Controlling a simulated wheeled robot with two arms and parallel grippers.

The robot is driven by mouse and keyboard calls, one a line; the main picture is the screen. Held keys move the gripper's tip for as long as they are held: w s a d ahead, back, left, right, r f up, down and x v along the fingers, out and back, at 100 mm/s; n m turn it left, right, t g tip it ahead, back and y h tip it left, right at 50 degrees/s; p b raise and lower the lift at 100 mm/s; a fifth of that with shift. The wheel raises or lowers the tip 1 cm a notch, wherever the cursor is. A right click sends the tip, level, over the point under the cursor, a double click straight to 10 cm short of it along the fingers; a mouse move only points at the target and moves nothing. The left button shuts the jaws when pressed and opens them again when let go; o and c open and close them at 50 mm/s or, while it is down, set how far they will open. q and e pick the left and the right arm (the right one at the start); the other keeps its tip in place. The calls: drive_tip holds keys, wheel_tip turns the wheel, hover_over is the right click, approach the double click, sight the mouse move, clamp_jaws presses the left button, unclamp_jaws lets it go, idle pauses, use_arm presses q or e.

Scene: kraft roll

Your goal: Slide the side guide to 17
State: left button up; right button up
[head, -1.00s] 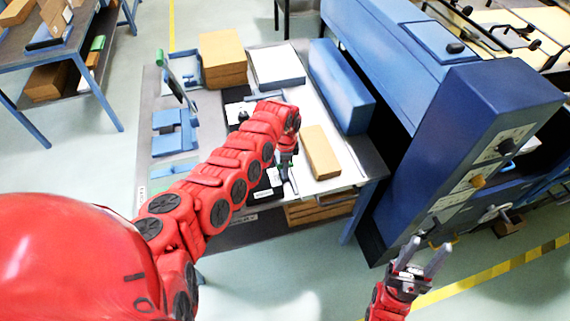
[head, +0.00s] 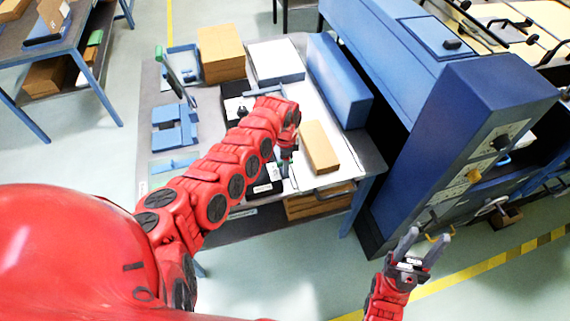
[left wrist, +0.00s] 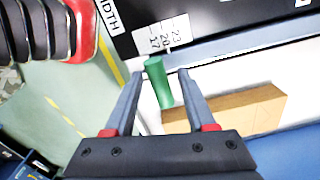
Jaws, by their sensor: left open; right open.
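The side guide's green handle (left wrist: 160,84) stands between the two fingers of my left gripper (left wrist: 160,75) in the left wrist view. The fingers are open, one on each side of it, and I see no clear grip. A white scale label (left wrist: 163,37) with 17, 20 and 23 lies just beyond the handle's end. The handle's end appears nearest the 17, but the exact reading cannot be told. In the head view my left gripper (head: 287,152) is low over the table's front part, and my arm hides much of the guide. My right gripper (head: 410,248) is open and empty, away from the table.
A brown block (head: 320,147) lies on the white sheet right of my left gripper; it also shows in the left wrist view (left wrist: 240,108). A long blue box (head: 338,82) and a large blue machine (head: 450,130) stand to the right. Brown boxes (head: 220,55) stand at the back.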

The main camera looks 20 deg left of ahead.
use_arm(q)
wheel_tip(320, 180, up, 17)
drive_tip(key=b, duration=0.4)
drive_tip(key=shift+f, duration=0.2)
